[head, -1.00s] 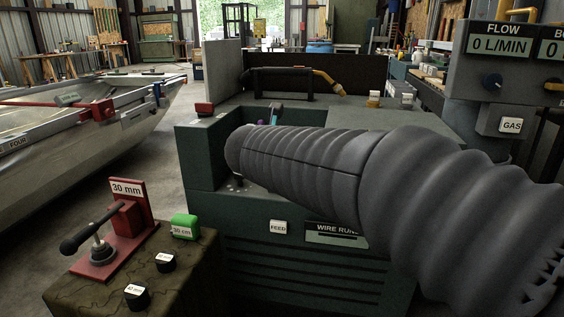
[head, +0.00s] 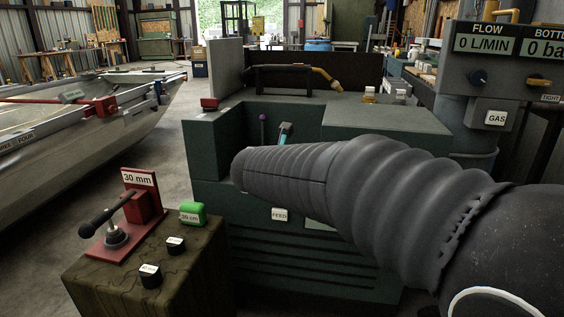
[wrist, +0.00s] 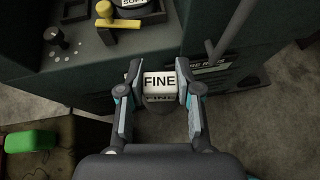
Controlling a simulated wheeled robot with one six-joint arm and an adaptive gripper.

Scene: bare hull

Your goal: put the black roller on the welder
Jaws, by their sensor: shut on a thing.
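My gripper (wrist: 160,92) is shut on a small black roller with white FINE labels (wrist: 158,80), seen between the two fingers in the wrist view. A yellow lever (wrist: 118,23) and a part marked SOFT (wrist: 134,4) show in the bay.
A crate (head: 205,265) at lower left bears a red stand (head: 110,240), a green block (head: 193,213) and two black knobs or cylinders (head: 150,276). A grey gauge box (head: 487,65) stands at right. A metal boat (head: 80,150) lies at left.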

